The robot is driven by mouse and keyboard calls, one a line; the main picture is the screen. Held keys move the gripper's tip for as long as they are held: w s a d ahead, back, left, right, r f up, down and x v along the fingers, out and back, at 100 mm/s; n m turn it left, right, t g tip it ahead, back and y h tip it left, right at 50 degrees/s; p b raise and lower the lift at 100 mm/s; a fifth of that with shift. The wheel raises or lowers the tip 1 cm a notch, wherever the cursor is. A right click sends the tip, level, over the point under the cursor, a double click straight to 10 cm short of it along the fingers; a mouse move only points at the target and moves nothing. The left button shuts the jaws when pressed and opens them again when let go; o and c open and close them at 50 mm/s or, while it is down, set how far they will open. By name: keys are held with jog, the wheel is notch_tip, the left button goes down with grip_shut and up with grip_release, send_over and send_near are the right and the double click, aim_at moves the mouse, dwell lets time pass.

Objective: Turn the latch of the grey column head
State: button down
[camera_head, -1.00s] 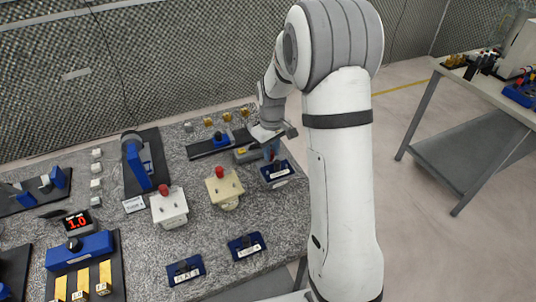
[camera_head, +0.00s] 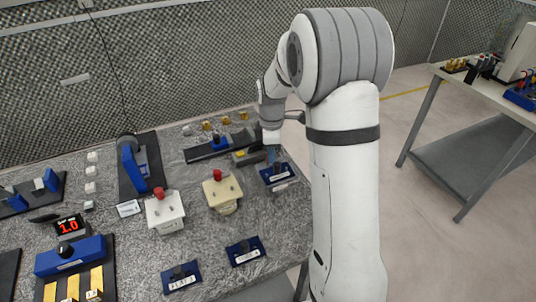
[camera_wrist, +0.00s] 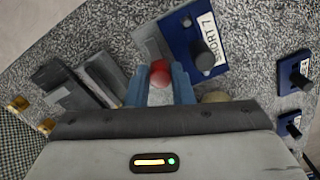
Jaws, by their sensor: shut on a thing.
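My gripper (camera_wrist: 160,88) points down with its two blue fingers closed around a small red-topped part (camera_wrist: 160,73). I take this part to be the latch, but the fingers hide most of it. A grey plate (camera_wrist: 148,42) shows just beyond the fingertips, beside a blue holder labelled SHORT 7 (camera_wrist: 186,35) with a dark knob. In the head view my gripper (camera_head: 272,155) is small and partly hidden, at the blue holder (camera_head: 283,176) near the table's right edge. The latch's angle cannot be told.
A grey block with a yellow mark (camera_head: 243,156) lies left of the gripper. Cream (camera_head: 222,196) and white (camera_head: 165,212) boxes with red buttons stand nearer. Blue labelled holders (camera_head: 245,251) lie at the front edge. Several brass pieces (camera_head: 227,120) stand behind.

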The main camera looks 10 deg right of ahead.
jog(key=shift+a+n, duration=0.1)
jog(key=shift+n, duration=0.5)
jog(key=shift+s, duration=0.1)
jog(key=shift+f, duration=0.1)
jog(key=c, duration=1.3)
grip_release()
jog(key=shift+c, duration=0.2)
jog(key=shift+o, duration=0.4)
jog(key=shift+r, duration=0.25)
notch_tip(320, 180, up, 7)
jog(key=shift+r+b, duration=0.2)
jog(key=shift+b, duration=0.25)
